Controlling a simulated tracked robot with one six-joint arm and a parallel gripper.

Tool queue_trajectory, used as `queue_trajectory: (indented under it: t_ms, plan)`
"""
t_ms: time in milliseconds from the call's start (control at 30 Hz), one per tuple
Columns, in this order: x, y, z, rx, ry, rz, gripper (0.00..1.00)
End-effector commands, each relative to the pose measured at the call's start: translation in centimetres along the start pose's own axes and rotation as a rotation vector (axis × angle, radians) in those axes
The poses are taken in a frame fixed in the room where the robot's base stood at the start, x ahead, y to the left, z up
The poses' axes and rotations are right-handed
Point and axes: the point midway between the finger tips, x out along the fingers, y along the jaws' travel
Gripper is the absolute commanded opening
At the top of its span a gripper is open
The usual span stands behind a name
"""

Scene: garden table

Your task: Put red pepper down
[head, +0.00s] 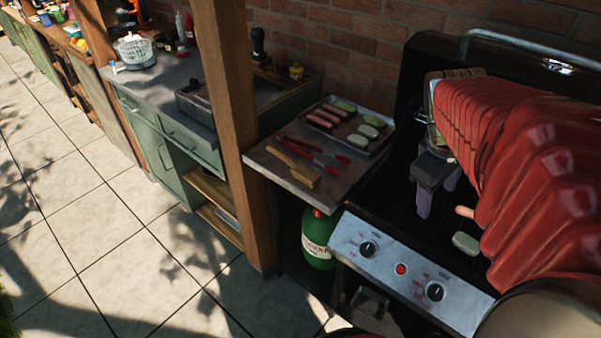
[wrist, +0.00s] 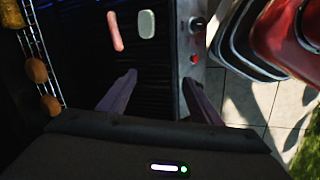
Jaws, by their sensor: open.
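My gripper (head: 436,195) hangs over the dark grill grate (head: 395,190), fingers pointing down. In the wrist view my gripper (wrist: 158,80) has its two purple fingers spread apart, with nothing between them. I cannot make out a red pepper for certain in either view. A pink sausage-like piece (head: 465,212) and a pale green slice (head: 466,243) lie on the grate, to the right of the gripper. The pink piece (wrist: 115,31) and the pale slice (wrist: 147,24) also show in the wrist view, apart from each other and beyond the fingertips.
A metal tray (head: 377,148) with several pink, pale and green pieces stands on the side shelf (head: 262,160). Red tongs (head: 318,156) and a wooden-handled brush (head: 297,173) lie in front of it. A wire rack (wrist: 44,62) holds brown round items. A wooden post (head: 232,90) stands left.

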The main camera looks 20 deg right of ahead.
Motion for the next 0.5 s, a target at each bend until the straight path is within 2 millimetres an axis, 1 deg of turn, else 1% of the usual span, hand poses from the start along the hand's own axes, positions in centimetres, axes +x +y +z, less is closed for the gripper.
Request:
queue_trajectory:
  t_ms: [33, 200, 300, 367, 500]
  plan:
    - [-0.8, -1.4, -1.2, 0.013, 0.035, 0.008, 0.59]
    - [-3.0, -6.0, -4.2, 0.091, 0.143, 0.005, 0.59]
    - [-4.1, -8.9, -5.6, 0.135, 0.208, -0.009, 0.59]
    - [-4.8, -10.6, -6.2, 0.163, 0.246, -0.023, 0.59]
    - [-6.2, -14.7, -7.4, 0.223, 0.328, -0.068, 0.59]
